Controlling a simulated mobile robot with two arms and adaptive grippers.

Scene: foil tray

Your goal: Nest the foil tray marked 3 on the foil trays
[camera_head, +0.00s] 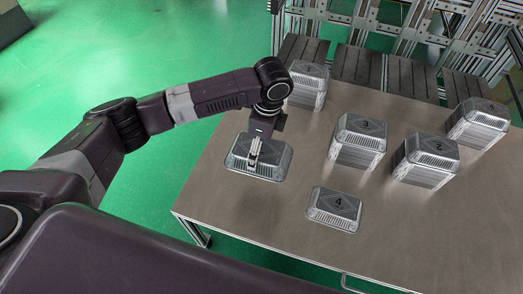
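A foil tray marked 3 (358,147) tops a stack of silvery trays in the middle of the table. My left gripper (253,164) points down over the middle of a low foil tray (274,172) at the table's left edge. I cannot tell whether it touches that tray, and its fingers are too small to read as open or shut. The gripper hides part of that tray's top, and I cannot read its mark. A single low tray marked 4 (334,219) lies nearer the front. My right gripper is not in view.
A stack marked 2 (427,173) stands right of the 3 stack. Another stack (477,130) is at the far right, and one (307,95) stands at the back left behind my wrist. The metal table (270,220) is clear at the front left. Metal framing stands behind.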

